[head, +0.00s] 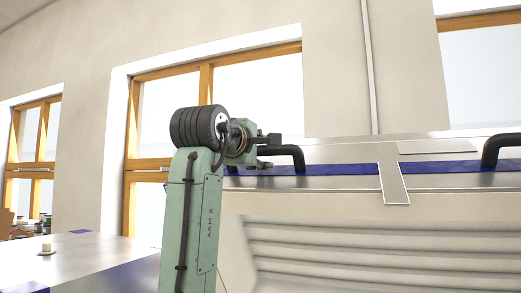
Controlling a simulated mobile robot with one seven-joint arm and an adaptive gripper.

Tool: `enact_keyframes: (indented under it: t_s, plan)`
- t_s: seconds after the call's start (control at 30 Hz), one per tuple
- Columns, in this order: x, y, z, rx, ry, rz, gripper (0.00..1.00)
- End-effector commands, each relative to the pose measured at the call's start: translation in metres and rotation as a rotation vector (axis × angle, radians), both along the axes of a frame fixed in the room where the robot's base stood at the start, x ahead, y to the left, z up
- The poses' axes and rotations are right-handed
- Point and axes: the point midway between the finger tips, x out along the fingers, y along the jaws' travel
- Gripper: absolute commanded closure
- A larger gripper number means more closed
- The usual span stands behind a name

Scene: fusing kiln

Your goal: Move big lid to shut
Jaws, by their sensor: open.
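The big lid (340,212) fills the right of the head view. It appears raised, with a pale, ribbed face toward me and a metal edge with a blue band along its top. Two black handles stand on that edge, a near one (298,157) and another cut off at the right (491,152). My gripper (267,152) is at the left end of the near handle, its fingers apart and pointing right. The handle's bar appears to lie at or just beyond the fingertips; I cannot tell whether they touch.
A metal worktop (85,258) with blue patches lies at the lower left, with a small pale object (46,250) on it. Several small containers (28,228) stand behind it at the far left. Windows and a plain wall form the background.

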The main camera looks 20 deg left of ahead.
Motion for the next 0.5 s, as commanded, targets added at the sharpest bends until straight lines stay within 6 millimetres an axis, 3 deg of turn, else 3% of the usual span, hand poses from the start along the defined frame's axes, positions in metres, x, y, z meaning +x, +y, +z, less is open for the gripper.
enact_keyframes:
  t_s: [0.07, 0.5]
  plan:
    - [-0.0001, 0.0000, -0.0001, 0.000, 0.000, 0.000, 0.59]
    - [-0.0005, 0.0001, 0.0000, 0.000, 0.000, 0.000, 0.87]
